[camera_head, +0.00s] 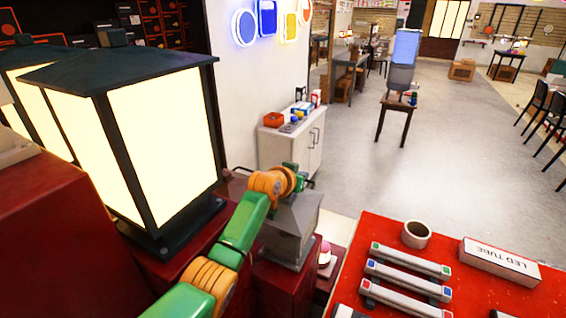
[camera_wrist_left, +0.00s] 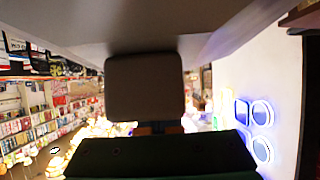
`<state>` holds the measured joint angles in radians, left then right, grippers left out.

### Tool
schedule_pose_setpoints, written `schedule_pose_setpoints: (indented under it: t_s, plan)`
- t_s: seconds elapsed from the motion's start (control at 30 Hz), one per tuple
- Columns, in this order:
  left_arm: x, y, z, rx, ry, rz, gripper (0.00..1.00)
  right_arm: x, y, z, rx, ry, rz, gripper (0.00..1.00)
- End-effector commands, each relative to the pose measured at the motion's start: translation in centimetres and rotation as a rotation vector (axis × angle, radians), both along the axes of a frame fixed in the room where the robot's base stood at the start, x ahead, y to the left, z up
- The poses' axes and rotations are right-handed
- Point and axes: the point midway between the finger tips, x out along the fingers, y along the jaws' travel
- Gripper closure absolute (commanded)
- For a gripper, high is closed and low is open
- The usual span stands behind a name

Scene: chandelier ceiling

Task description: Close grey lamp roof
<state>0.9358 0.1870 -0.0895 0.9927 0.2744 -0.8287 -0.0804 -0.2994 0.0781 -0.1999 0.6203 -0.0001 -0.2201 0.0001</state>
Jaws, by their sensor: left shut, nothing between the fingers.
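The grey lamp (camera_head: 290,235) stands low beyond my left arm in the head view. Its sloping grey roof is partly covered by the arm, and I cannot tell how far open it is. My left gripper (camera_head: 294,180) is over the roof's upper part, its tips small and unclear. In the left wrist view a broad grey surface (camera_wrist_left: 60,30), apparently the roof, fills the top, and a dark rounded block (camera_wrist_left: 145,87), apparently its knob, stands in the middle. The shut, empty fingers (camera_wrist_left: 160,128) are close to the block; contact is unclear. My right gripper is not in view.
Large lit lanterns (camera_head: 165,130) with dark roofs stand left of my arm. A red table (camera_head: 400,250) at right holds several light tubes (camera_head: 408,278), a white ring (camera_head: 416,234) and an LED tube box (camera_head: 500,262). A white cabinet (camera_head: 290,150) stands behind. Open floor lies beyond.

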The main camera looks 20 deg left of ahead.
Motion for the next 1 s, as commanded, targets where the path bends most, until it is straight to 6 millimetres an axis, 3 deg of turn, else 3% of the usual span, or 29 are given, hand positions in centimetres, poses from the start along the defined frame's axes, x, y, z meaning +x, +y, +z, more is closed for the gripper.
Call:
schedule_pose_setpoints:
  t_s: [0.4, 1.0]
  plan:
    - [0.5, -0.1, -2.1, 0.004, 0.131, 0.000, 1.00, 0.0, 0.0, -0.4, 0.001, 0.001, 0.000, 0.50]
    - [0.6, -0.1, -1.6, 0.005, 0.140, -0.001, 1.00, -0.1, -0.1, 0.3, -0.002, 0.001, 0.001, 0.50]
